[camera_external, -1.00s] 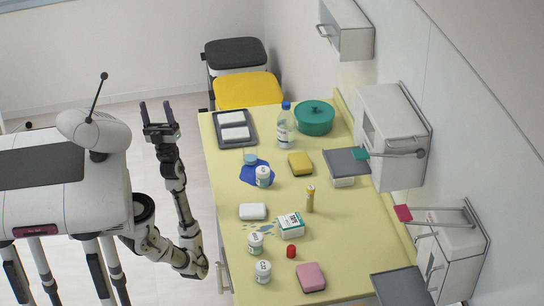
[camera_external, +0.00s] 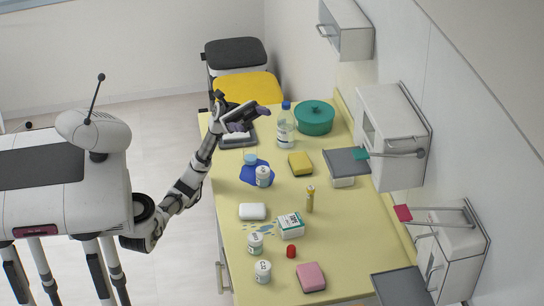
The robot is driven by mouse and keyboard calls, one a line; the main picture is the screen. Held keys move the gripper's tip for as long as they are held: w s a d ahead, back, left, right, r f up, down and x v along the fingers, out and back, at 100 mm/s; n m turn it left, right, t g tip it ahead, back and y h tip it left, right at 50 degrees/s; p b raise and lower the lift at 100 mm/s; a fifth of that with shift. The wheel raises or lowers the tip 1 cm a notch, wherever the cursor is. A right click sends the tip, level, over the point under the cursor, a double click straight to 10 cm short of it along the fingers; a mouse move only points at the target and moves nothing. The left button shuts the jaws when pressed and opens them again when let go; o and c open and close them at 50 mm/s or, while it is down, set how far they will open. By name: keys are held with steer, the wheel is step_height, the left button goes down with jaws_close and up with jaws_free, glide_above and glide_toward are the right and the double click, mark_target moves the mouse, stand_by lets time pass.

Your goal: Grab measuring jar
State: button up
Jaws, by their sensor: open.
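A small pale-blue, clear-looking cup (camera_external: 250,159) stands on the yellow-topped table at the edge of a blue cloth; it looks the most like a measuring jar, but it is too small to be sure. The gripper hides part of the tray.
A blue-capped bottle (camera_external: 286,130) and a green pot (camera_external: 315,118) stand right of the gripper. A yellow sponge (camera_external: 300,163), white soap (camera_external: 252,211), and more jars lie nearer. Wall cabinets (camera_external: 394,135) overhang the right side.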

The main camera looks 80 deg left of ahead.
steer(key=w+d+f+y+p, duration=0.1)
steer(key=w+d+f+y, duration=0.1)
steer(key=w+f+y, duration=0.5)
steer(key=w+a+f+n+y+p, duration=0.1)
steer(key=w+a+f+y, duration=0.4)
steer(key=w+f, duration=0.15)
steer(key=n+g+y+p, duration=0.2)
steer(key=n+g+y, duration=0.2)
steer(key=g+y, duration=0.45)
glide_toward(251, 154)
steer(key=s+a+r+t+y, duration=0.1)
steer(key=a+r+t+y, duration=0.1)
steer(key=shift+h, duration=0.25)
step_height(251, 154, down, 7)
steer(key=shift+s+f, duration=0.15)
steer(key=shift+f, duration=0.05)
steer(key=shift+d+f+p, duration=0.25)
steer(key=shift+f+p, duration=0.25)
steer(key=shift+f, duration=1.05)
steer(key=shift+d+f+p, duration=0.2)
steer(key=shift+f+p, duration=0.25)
steer(key=shift+f, duration=1.1)
steer(key=c, duration=1.1)
